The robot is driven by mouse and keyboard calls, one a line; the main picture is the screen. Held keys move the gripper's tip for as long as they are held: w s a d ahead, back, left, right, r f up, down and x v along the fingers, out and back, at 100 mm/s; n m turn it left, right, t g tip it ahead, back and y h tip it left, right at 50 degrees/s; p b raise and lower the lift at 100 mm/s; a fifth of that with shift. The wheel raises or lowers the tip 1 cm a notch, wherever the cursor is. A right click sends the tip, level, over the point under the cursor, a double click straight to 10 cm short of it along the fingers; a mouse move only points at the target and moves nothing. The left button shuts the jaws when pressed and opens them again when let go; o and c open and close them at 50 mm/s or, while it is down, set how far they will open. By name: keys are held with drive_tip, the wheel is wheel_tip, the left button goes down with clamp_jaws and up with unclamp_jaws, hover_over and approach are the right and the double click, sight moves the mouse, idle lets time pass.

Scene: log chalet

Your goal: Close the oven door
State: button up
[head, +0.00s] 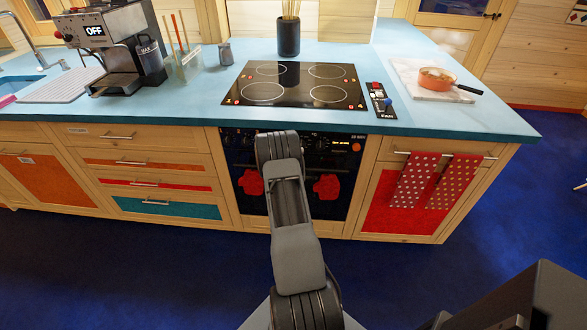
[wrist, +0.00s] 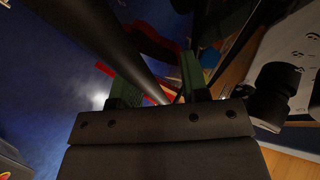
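The oven (head: 345,160) is set in the counter front below the black cooktop, with a dark front and control panel along its top. Its door (head: 344,207) looks about upright, with red mitt shapes on both sides of my arm. My arm hides the middle of the door, so I cannot tell whether it is fully shut. My gripper is hidden behind my arm in the head view. In the wrist view my gripper (wrist: 160,85) has its two green fingers apart. A dark bar (wrist: 105,45) runs diagonally toward the gap between them; I cannot tell whether they touch it.
The blue countertop (head: 440,120) overhangs the oven. A pan (head: 437,78) sits on a board at right, and a coffee machine (head: 110,45) stands at left. Towels (head: 415,180) hang on the right cabinet. Blue floor (head: 130,265) is open in front of the cabinets.

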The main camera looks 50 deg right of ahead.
drive_tip(key=p+v, duration=0.1)
drive_tip(key=v, duration=1.2)
drive_tip(key=shift+a, duration=0.4)
drive_tip(key=shift+s+r, duration=0.1)
drive_tip(key=s+a+r+m+g+y+p, duration=0.15)
drive_tip(key=s+a+m, duration=0.3)
drive_tip(key=m, duration=0.75)
drive_tip(key=s+a+r+m+g+y, duration=0.1)
drive_tip(key=s+a+m+g+y, duration=0.3)
drive_tip(key=m, duration=0.7)
drive_tip(key=s+a+r+m+t+y+p, duration=0.2)
drive_tip(key=s+a+r+m+t+y, duration=0.1)
drive_tip(key=a+r+m, duration=0.6)
drive_tip(key=s+a+r+m+t+y+p, duration=0.3)
drive_tip(key=a+r+m, duration=0.6)
drive_tip(key=a+r, duration=0.5)
drive_tip(key=shift+s+a+r+t, duration=0.3)
drive_tip(key=shift+s+a+t, duration=0.35)
drive_tip(key=shift+a, duration=0.5)
drive_tip(key=shift+s, duration=0.15)
